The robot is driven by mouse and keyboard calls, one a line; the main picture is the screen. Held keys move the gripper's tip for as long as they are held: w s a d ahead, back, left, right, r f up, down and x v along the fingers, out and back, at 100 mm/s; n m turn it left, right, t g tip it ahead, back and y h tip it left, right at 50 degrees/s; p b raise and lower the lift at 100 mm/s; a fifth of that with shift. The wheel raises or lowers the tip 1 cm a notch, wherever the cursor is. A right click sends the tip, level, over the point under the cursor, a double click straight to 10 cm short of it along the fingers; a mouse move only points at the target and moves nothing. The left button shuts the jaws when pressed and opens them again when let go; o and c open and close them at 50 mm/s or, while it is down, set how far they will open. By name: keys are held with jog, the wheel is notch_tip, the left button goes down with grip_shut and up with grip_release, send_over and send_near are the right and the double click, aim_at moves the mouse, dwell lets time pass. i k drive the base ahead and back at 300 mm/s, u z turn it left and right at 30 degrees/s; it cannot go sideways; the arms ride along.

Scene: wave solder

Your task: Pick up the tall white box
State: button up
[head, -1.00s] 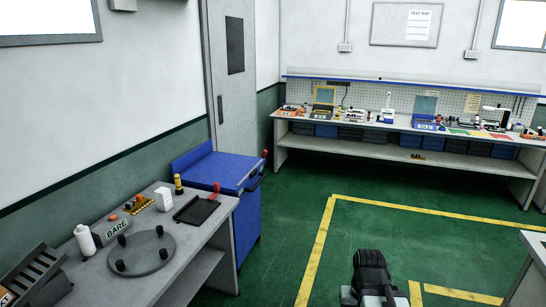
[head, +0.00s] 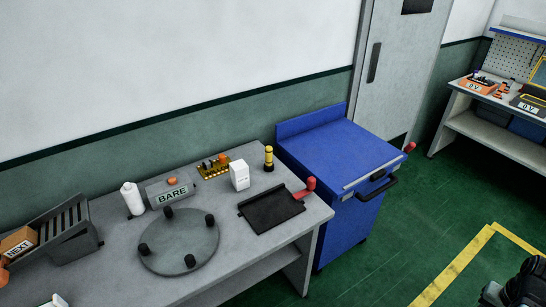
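The tall white box (head: 239,176) stands upright on the grey workbench (head: 195,283), near its back edge. It is between the small gold circuit board and the black tray. My gripper (head: 524,285) shows only as a dark part at the bottom right corner, cut off by the frame edge. It is over the floor side, far to the right of the bench and well apart from the box. Its fingers cannot be made out.
Near the box are a yellow-black cylinder (head: 268,158), a black tray with red handle (head: 272,210), a gold board (head: 213,167), a BARE sign (head: 171,191), a white bottle (head: 133,199) and a round plate with pegs (head: 178,243). A blue cabinet (head: 340,150) adjoins the bench. Green floor lies clear.

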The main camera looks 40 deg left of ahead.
aim_at(240, 173)
jog(key=i, duration=1.8)
jog(key=u, duration=4.35)
jog(key=i, duration=1.7)
jog(key=z, duration=0.05)
